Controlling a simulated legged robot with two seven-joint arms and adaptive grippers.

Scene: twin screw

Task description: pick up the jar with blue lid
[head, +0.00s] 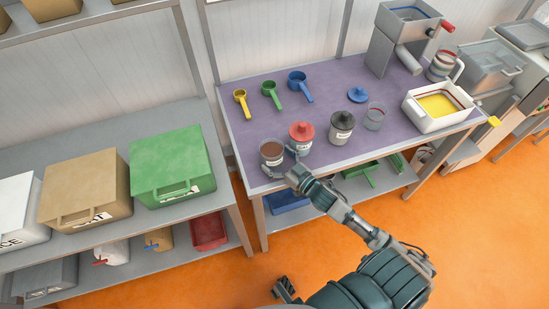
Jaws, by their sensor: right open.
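A blue lid (357,95) lies on the purple table top, apart from any jar. An open clear jar (375,117) stands just in front of it, to its right. Another open jar (272,152), with brown contents and a white label, stands at the table's front left. A red-lidded jar (301,136) and a black-lidded jar (342,127) stand between these two. No jar in view wears a blue lid. My right gripper (284,168) is open at the front edge, close to the brown-filled jar; contact cannot be told.
Yellow, green and blue scoops (272,94) lie at the back left of the table. A white tub (437,108) with yellow contents and a grey machine (398,40) stand right. Bins, including a green one (172,168), fill the left bench.

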